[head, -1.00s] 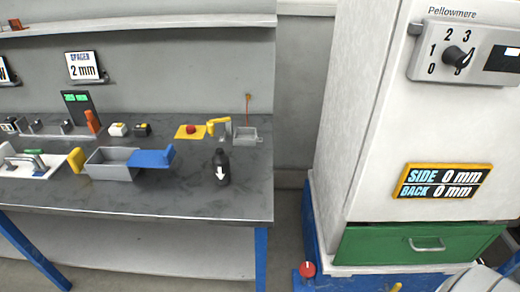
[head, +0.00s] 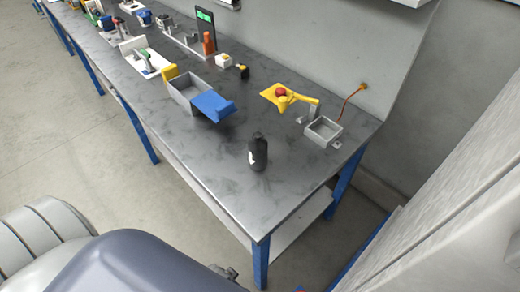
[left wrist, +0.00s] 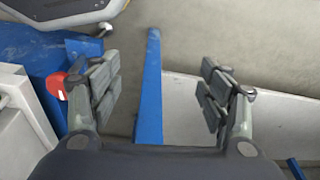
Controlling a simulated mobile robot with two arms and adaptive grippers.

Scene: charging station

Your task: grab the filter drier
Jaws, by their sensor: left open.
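The filter drier appears to be the black cylinder with a narrowed top and a white arrow mark (head: 258,152). It stands upright on the dark bench top (head: 215,150) near its front edge in the head view. My left gripper (left wrist: 160,88) is open and empty in the left wrist view, with two padded fingers wide apart above a blue bar and the floor. The drier is not in the left wrist view. In the head view my arm covers the lower left, and the gripper's fingers cannot be made out. My right gripper is not in view.
A grey bin (head: 190,92) with a blue flap (head: 213,105) stands left of the drier. A yellow plate with a red button (head: 281,92) and a small grey tray (head: 323,130) lie behind it. A pale cabinet (head: 455,215) rises at right. Bench space around the drier is clear.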

